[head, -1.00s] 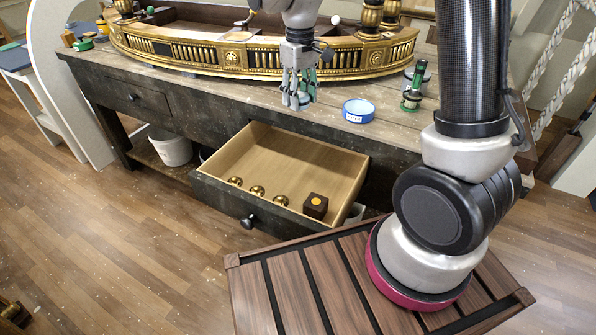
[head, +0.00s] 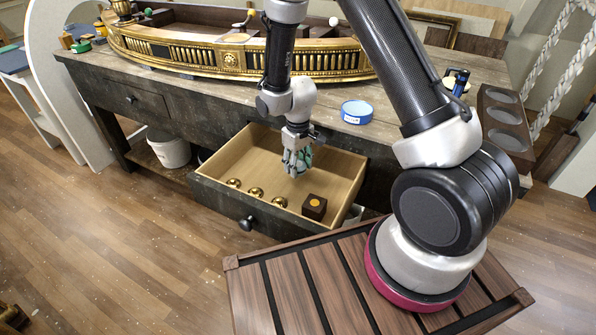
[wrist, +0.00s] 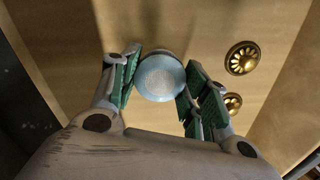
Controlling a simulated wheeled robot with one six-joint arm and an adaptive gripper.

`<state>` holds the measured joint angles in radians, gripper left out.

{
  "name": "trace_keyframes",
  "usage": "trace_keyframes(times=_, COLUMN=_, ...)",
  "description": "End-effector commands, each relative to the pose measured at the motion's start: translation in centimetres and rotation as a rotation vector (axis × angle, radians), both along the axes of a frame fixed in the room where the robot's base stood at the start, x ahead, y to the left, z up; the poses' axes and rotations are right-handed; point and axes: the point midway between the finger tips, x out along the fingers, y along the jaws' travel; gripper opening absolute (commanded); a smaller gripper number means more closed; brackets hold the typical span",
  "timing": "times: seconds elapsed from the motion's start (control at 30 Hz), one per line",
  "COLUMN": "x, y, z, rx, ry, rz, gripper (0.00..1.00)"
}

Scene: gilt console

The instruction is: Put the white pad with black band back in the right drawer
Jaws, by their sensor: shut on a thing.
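The right drawer (head: 345,165) is pulled open below the tabletop, with a pale wood inside and a dark front. My gripper (head: 297,165) is over its open inside, towards the back and middle. In the wrist view the green-padded fingers (wrist: 158,88) are shut on a round thing with a pale blue-white face, which I take as the white pad (wrist: 160,77). Its black band cannot be made out there. In the head view the fingers mostly hide the pad. The drawer floor (wrist: 205,25) shows behind it in the wrist view.
Several brass knobs (head: 256,192) and a dark cube with an orange dot (head: 314,206) lie along the drawer's front. The back floor is clear. A blue round dish (head: 357,112) stands on the tabletop (head: 395,128). A gilt gallery (head: 200,55) stands along the back.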

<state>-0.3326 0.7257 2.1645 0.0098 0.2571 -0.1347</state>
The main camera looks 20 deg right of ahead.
Motion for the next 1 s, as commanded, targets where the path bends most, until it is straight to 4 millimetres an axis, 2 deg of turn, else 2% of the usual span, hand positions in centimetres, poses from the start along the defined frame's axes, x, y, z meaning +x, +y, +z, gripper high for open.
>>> trace_keyframes(times=0.2, x=-0.1, y=0.0, z=-3.0, rx=-0.001, ry=0.002, rz=0.000, gripper=0.26)
trace_keyframes(times=0.4, x=0.0, y=0.0, z=-3.2, rx=0.000, ry=0.000, rz=0.000, gripper=0.26)
trace_keyframes(times=0.43, x=0.0, y=0.0, z=-3.2, rx=0.000, ry=0.000, rz=0.000, gripper=0.51)
trace_keyframes(times=0.53, x=0.0, y=0.0, z=-3.2, rx=0.000, ry=0.000, rz=0.000, gripper=0.67)
trace_keyframes(times=0.87, x=0.0, y=0.0, z=-2.9, rx=0.000, ry=-0.001, rz=0.000, gripper=0.67)
trace_keyframes(times=1.0, x=0.1, y=0.0, z=-1.2, rx=0.001, ry=-0.003, rz=0.000, gripper=0.67)
